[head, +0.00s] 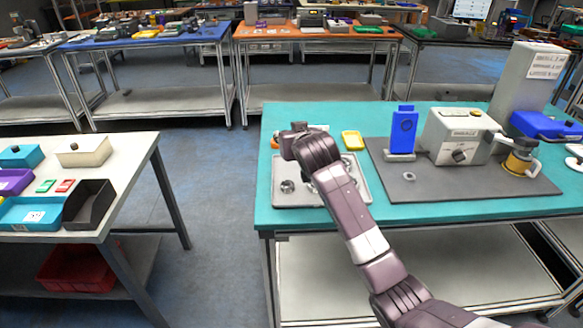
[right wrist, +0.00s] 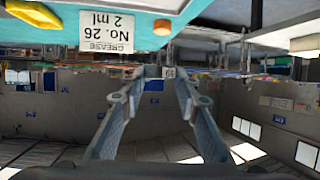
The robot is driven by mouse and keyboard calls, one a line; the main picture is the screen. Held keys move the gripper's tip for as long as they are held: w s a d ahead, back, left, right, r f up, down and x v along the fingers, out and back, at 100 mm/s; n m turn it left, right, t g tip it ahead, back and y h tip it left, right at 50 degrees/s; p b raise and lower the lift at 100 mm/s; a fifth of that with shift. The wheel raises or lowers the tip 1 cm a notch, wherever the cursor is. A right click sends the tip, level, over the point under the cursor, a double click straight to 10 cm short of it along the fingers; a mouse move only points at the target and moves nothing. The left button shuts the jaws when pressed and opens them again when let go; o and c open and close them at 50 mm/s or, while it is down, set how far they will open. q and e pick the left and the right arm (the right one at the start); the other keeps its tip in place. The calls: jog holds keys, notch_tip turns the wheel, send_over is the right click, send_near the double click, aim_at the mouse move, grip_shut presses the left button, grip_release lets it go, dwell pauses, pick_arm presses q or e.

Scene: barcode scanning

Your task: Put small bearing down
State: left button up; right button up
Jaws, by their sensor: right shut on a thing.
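My right arm reaches over a grey tray (head: 364,190) on the turquoise table. Its gripper is hidden behind the arm in the head view. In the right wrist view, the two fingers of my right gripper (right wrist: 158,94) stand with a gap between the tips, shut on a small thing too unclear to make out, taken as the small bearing. A round metal part (head: 287,187) lies in the tray. A small metal ring (head: 409,176) lies on the dark grey mat (head: 450,185). My left gripper is not in view.
A blue stand (head: 403,130) and a grey machine (head: 455,135) stand on the mat. A yellow dish (head: 353,140) is behind the tray. A white grease label (right wrist: 107,31) shows upside down. A white table (head: 120,165) with bins is at left; floor lies between.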

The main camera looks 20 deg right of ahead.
aim_at(288, 174)
notch_tip(288, 174, down, 11)
jog(key=shift+r, duration=0.1)
jog(key=o, duration=0.9)
jog(key=v, duration=1.2)
